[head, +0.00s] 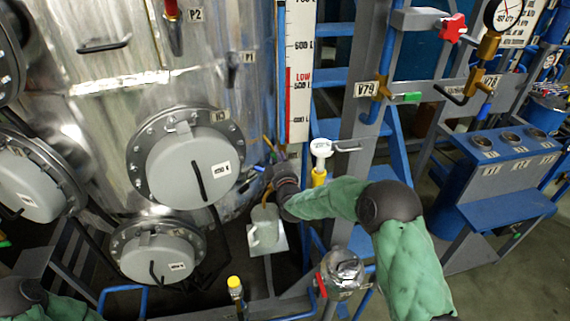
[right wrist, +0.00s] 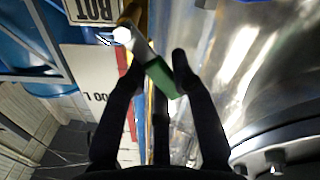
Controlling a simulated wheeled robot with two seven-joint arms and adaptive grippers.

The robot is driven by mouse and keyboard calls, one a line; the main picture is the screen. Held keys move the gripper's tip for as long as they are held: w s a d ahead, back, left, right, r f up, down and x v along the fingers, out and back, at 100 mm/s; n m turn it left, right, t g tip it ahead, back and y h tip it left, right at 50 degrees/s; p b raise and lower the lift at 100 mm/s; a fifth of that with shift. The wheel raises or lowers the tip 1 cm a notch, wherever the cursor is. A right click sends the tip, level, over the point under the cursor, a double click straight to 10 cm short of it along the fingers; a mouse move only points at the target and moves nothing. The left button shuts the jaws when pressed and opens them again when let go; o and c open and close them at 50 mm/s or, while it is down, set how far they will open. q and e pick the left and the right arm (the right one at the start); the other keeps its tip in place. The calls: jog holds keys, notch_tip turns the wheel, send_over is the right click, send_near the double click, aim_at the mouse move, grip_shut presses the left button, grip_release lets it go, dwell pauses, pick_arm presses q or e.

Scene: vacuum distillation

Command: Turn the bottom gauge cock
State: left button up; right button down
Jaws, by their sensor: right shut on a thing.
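The bottom gauge cock (right wrist: 134,42) shows in the right wrist view below a white label reading BOT. Its green handle (right wrist: 163,79) lies slanted between the two dark fingertips of my right gripper (right wrist: 158,72), which is shut on it. In the head view my right gripper (head: 270,177) is at the foot of the level gauge, beside the tank, and it hides most of the cock. The gauge scale (head: 298,75) is a white and red strip above it. Only part of my left arm shows at the lower left; its gripper is out of view.
The steel tank with its round grey manhole cover (head: 180,170) stands close to the left of my right gripper. A grey jug-like container (head: 264,225) sits just below it.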

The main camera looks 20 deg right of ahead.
jog(key=n, duration=0.1)
jog(key=a+f+n, duration=0.1)
jog(key=n, duration=0.2)
jog(key=shift+w+a+f+n, duration=0.15)
jog(key=shift+a+f+n, duration=0.15)
jog(key=shift+n, duration=0.1)
jog(key=shift+w+a+f+n+p, duration=0.15)
jog(key=shift+f+n, duration=0.15)
jog(key=shift+n, duration=0.45)
jog(key=shift+s+a+f+n+p, duration=0.1)
jog(key=shift+f+n, duration=0.15)
jog(key=shift+n, duration=0.45)
jog(key=shift+w+a+f+n+p, duration=0.15)
jog(key=shift+f+n, duration=0.15)
jog(key=shift+n, duration=0.45)
jog(key=shift+s, duration=0.1)
jog(key=c, duration=1)
grip_release()
jog(key=shift+s+a+f, duration=0.1)
jog(key=shift+s+f, duration=0.1)
jog(key=shift+s, duration=0.25)
jog(key=shift+r+v, duration=0.15)
jog(key=shift+v, duration=1.65)
jog(key=shift+r+v, duration=0.15)
jog(key=shift+v, duration=1.6)
